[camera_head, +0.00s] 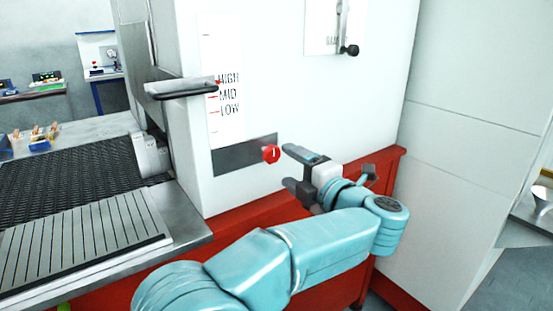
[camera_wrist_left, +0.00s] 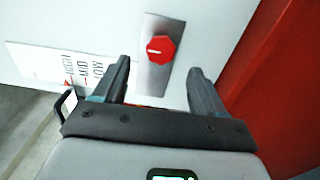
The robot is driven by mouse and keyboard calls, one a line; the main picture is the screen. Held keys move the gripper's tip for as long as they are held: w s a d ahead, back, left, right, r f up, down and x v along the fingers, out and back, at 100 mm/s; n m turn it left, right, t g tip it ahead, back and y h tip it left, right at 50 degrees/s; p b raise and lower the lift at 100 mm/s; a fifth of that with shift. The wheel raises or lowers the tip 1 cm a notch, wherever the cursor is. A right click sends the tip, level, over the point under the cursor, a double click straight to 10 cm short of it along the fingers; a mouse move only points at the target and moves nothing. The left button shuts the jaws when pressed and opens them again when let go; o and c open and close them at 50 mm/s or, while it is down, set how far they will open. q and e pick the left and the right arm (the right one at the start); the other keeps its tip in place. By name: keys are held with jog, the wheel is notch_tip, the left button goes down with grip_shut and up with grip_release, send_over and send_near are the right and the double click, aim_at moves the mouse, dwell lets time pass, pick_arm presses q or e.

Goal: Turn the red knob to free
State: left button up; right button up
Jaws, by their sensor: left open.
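The red knob (camera_head: 271,154) is a small octagonal knob with a white mark, on a grey metal plate (camera_head: 235,158) low on the white machine panel. In the left wrist view the knob (camera_wrist_left: 160,48) sits ahead of the fingers, between their lines, with its white mark on its left part. My left gripper (camera_head: 288,167) is open and empty, just right of the knob in the head view and apart from it. The gripper also shows in the left wrist view (camera_wrist_left: 158,82). My right gripper is not in view.
A dark handle (camera_head: 180,88) sticks out beside the HIGH, MID, LOW scale (camera_head: 224,100). A lever with a black ball (camera_head: 349,50) is at upper right. A red ledge (camera_head: 240,222) runs below the panel. The mesh belt (camera_head: 75,180) lies left.

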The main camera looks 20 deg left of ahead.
pick_arm(q)
jog(key=v, duration=0.8)
jog(key=shift+s, duration=0.2)
jog(key=shift+d, duration=0.15)
